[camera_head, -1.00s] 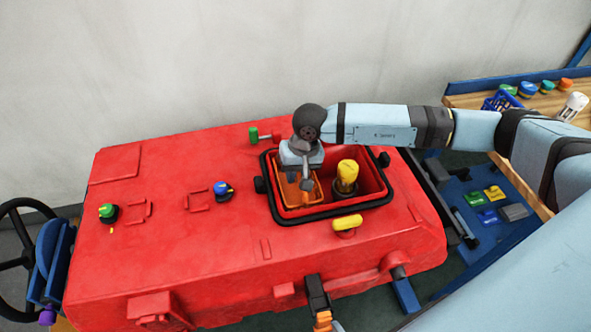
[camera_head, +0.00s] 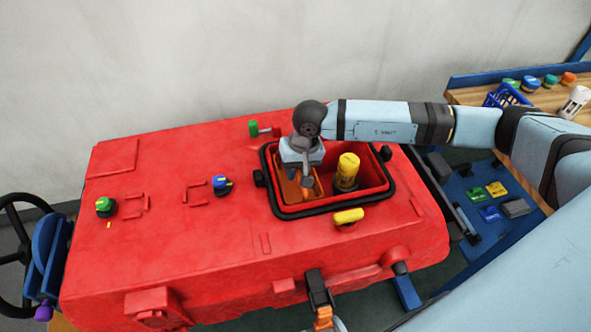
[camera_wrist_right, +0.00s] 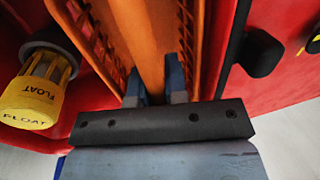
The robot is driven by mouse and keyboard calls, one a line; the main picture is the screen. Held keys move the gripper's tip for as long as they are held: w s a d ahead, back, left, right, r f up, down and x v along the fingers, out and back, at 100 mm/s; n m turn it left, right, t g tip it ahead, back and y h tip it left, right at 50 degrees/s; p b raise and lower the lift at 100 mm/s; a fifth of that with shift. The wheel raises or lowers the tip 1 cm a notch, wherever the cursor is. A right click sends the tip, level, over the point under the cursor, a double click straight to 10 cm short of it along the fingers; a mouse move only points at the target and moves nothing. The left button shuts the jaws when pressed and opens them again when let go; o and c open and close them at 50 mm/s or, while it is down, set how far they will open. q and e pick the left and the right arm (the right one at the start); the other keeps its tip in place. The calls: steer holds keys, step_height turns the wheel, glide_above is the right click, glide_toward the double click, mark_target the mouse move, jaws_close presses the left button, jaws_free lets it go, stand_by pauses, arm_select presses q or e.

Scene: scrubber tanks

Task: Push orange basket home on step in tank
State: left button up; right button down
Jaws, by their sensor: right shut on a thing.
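The orange basket (camera_head: 291,190) sits inside the left part of the tank opening (camera_head: 331,212) in the red machine. Its slotted walls and a central orange bar (camera_wrist_right: 142,45) show in the right wrist view. My right gripper (camera_head: 304,184) reaches down into the opening from above. Its two blue fingers (camera_wrist_right: 157,88) are shut on the basket's central bar. The step under the basket is hidden, so I cannot tell how the basket rests on it. My left gripper is not clearly in view.
A yellow float (camera_head: 347,172) stands right of the basket, close by; it also shows in the wrist view (camera_wrist_right: 38,92). A black rim surrounds the opening. A yellow knob (camera_head: 348,216) sits in front. A bench with a blue crate (camera_head: 506,96) stands at the right.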

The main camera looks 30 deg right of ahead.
steer(key=shift+f+b, duration=0.5)
steer(key=shift+b, duration=0.1)
arm_select(q)
steer(key=shift+f, duration=0.55)
arm_select(e)
steer(key=shift+f, duration=0.2)
arm_select(q)
steer(key=shift+w+f+b, duration=0.1)
steer(key=shift+f+b, duration=0.1)
steer(key=shift+b, duration=0.3)
arm_select(e)
steer(key=shift+f, duration=0.2)
arm_select(q)
steer(key=shift+f+b, duration=0.1)
steer(key=shift+b, duration=0.3)
arm_select(e)
steer(key=shift+f, duration=0.25)
